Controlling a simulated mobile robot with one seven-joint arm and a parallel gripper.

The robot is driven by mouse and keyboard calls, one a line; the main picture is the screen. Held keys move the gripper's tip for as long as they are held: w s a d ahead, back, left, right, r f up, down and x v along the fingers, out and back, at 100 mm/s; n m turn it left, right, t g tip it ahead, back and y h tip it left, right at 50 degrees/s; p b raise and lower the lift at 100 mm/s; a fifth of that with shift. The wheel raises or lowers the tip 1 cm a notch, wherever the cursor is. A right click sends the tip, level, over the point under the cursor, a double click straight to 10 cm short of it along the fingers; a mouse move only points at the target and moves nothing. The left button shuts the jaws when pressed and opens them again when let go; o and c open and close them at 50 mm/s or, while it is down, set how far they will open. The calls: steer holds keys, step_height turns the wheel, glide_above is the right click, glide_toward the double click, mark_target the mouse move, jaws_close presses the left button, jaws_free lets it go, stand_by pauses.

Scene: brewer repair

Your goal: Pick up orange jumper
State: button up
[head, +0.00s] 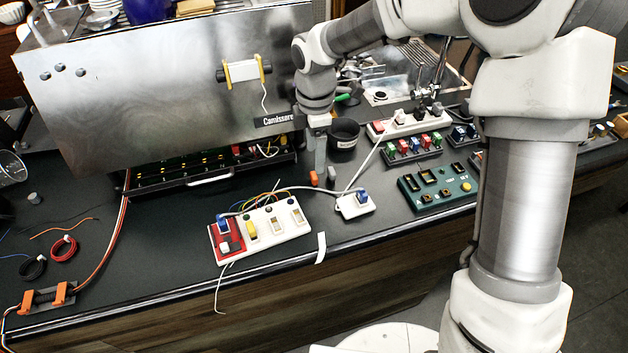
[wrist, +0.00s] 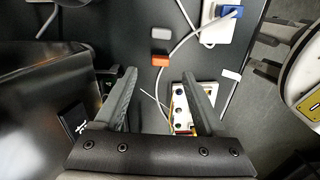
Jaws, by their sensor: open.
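The orange jumper (head: 313,178) is a small orange block on the dark counter, just in front of the brewer. In the wrist view the orange jumper (wrist: 160,60) lies slightly beyond the fingertips, in line with the gap between them. My gripper (head: 320,172) points down close beside it in the head view. In the wrist view my gripper (wrist: 160,76) has its two fingers spread with nothing held between them. How high the fingertips are above the counter is hard to tell.
A similar grey block (head: 331,174) sits right beside the jumper. A white power strip with a red end (head: 290,222), a small white box with a blue plug (head: 355,205) and cables lie close in front. A black cup (head: 344,134) and the brewer (head: 170,90) stand behind.

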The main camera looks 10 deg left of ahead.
mark_target(314, 175)
steer(key=shift+s+a+f, duration=0.1)
steer(key=shift+s+f, duration=0.05)
steer(key=shift+f, duration=3.35)
jaws_close()
